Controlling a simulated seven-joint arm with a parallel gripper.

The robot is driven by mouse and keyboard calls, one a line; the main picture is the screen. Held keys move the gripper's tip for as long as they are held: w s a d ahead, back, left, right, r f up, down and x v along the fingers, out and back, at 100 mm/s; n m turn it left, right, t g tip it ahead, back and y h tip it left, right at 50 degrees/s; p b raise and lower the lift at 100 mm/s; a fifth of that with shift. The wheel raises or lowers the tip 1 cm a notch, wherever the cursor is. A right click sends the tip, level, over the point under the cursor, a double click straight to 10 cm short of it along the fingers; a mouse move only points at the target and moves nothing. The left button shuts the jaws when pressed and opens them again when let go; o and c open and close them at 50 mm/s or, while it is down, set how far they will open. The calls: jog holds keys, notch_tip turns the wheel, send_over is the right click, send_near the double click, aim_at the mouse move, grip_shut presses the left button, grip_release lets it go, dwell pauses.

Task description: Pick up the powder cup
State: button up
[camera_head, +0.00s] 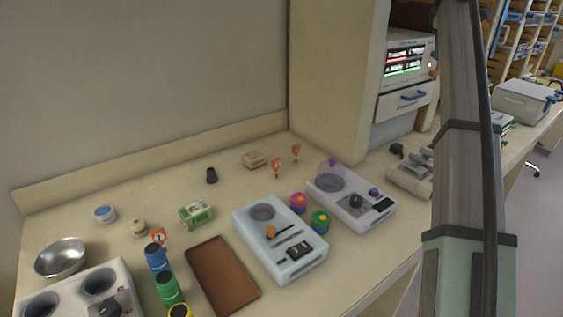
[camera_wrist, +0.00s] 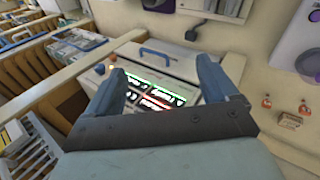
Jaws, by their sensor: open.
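I cannot tell for sure which item is the powder cup. A jar with a blue top (camera_head: 105,214) and a smaller tan jar (camera_head: 138,228) stand at the left. My gripper (camera_wrist: 165,80) shows in the wrist view, with its blue fingers apart and nothing between them. It points toward a box with lit displays (camera_wrist: 152,92), away from these containers. It is out of the head view.
A brown tray (camera_head: 222,275), a metal bowl (camera_head: 61,258), blue and green bottles (camera_head: 157,257), a green box (camera_head: 196,214) and a domed device (camera_head: 351,199) crowd the counter. My arm rises at the right.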

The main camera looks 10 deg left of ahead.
jog(key=a+f+n+y, duration=0.1)
jog(key=a+n+y, duration=0.15)
jog(key=a, duration=1.65)
jog(key=n+g+y, duration=0.3)
jog(key=n+g, duration=0.2)
jog(key=g, duration=0.1)
send_over(103, 211)
jog(key=d, duration=0.3)
jog(key=shift+m, duration=0.25)
jog(key=f, duration=2.6)
jog(key=s+f, duration=0.1)
jog(key=f, duration=1.2)
jog(key=shift+a+f, duration=0.1)
jog(key=shift+a, duration=0.1)
jog(key=shift+s+a+f, duration=0.1)
jog(key=shift+a+f, duration=0.05)
jog(key=shift+f, duration=1.15)
jog(key=shift+s+a+f, duration=0.1)
jog(key=shift+a+f, duration=0.05)
jog(key=shift+f, duration=1.15)
